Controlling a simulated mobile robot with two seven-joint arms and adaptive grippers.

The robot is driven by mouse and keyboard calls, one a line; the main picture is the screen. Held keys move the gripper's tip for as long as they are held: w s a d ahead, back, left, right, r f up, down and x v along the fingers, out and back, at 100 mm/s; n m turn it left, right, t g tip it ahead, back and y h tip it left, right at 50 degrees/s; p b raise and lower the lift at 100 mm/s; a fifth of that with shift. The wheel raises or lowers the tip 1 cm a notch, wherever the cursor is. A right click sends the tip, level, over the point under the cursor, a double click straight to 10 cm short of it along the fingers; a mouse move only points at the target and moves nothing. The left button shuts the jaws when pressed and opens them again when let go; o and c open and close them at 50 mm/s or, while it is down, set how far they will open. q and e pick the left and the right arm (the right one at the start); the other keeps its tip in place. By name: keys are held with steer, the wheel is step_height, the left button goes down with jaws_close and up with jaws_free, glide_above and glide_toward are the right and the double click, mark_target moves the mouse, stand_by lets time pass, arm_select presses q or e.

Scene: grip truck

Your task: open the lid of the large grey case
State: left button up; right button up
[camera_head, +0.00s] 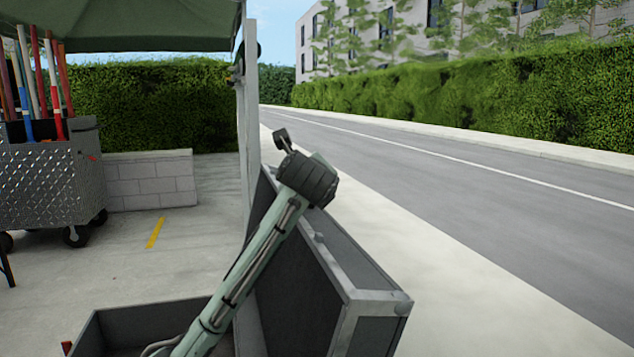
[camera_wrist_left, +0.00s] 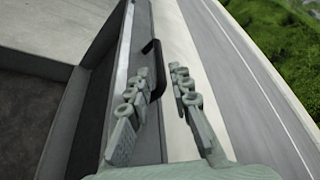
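The large grey case has its lid (camera_head: 295,290) standing up, swung well away from the grey case body (camera_head: 120,322), so the dark interior shows. The lid (camera_wrist_left: 134,75) and the open case body (camera_wrist_left: 30,125) also show in the left wrist view. A black handle (camera_wrist_left: 156,80) is on the lid's outer side. My left arm reaches over the lid; its gripper is hidden in the head view. My left gripper (camera_wrist_left: 161,72) is open, with the handle close beside its left finger. I cannot tell whether they touch. My right gripper is not in view.
A diamond-plate cart (camera_head: 45,190) holding coloured poles stands at the left, near a low block wall (camera_head: 150,180). A pale post (camera_head: 250,110) rises behind the lid. A road (camera_head: 450,180) runs along the right. Concrete floor is clear behind the case.

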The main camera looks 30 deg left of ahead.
arm_select(q)
steer(key=shift+w+a+f, duration=0.1)
steer(key=shift+w+a, duration=0.2)
steer(key=x, duration=0.6)
steer(key=shift+a, duration=0.1)
steer(key=shift+w+f, duration=0.1)
steer(key=shift+c, duration=0.7)
jaws_close()
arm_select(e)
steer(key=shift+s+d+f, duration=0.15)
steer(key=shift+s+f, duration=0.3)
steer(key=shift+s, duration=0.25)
